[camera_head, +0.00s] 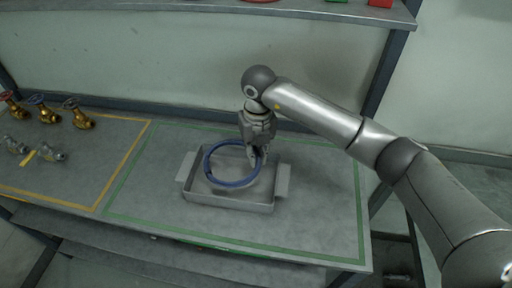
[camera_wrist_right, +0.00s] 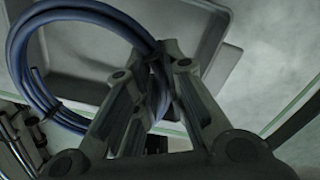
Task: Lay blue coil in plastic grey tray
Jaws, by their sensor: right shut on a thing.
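The blue coil (camera_head: 207,172) shows as a ring over the grey tray (camera_head: 235,204) in the head view. My right gripper (camera_head: 256,160) is shut on the coil's right side, above the tray's right part. In the wrist view the coil (camera_wrist_right: 40,90) passes between the fingers of the right gripper (camera_wrist_right: 165,50), and the tray (camera_wrist_right: 85,65) lies behind it. I cannot tell whether the coil touches the tray floor. My left gripper is not in view.
The tray stands inside a green outline on the grey workbench (camera_head: 320,215). Several valves with brass or grey bodies (camera_head: 45,115) stand at the left, in a yellow outline. A shelf (camera_head: 200,12) runs above the back. Bench right of the tray is clear.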

